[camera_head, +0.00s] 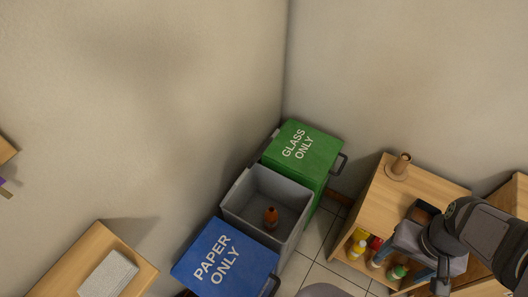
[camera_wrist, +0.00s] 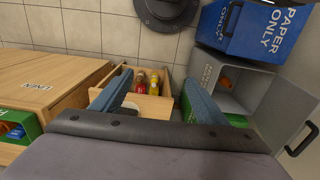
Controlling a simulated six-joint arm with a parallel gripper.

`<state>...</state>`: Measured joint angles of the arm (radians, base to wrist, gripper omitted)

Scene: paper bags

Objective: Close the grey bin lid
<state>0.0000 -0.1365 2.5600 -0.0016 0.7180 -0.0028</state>
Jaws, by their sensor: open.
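The grey bin (camera_head: 287,233) stands open between the green and blue bins, with an orange-brown bottle (camera_head: 271,216) inside. Its grey lid (camera_head: 240,187) is raised at the wall side, seen nearly edge-on. In the wrist view the grey bin (camera_wrist: 240,87) is at the right, and its raised lid (camera_wrist: 284,108) has a black handle (camera_wrist: 301,140). My gripper (camera_head: 428,262) is over the wooden cabinet, right of the bin and apart from it. In the wrist view my gripper's fingers (camera_wrist: 156,98) are spread with nothing clearly held between them.
A green "GLASS ONLY" bin (camera_head: 300,146) and a blue "PAPER ONLY" bin (camera_head: 222,261) flank the grey bin. A wooden cabinet (camera_head: 376,205) holds a brown cup-like item (camera_head: 401,165) and several bottles in a drawer. Tiled floor (camera_head: 325,262) lies between bins and cabinet.

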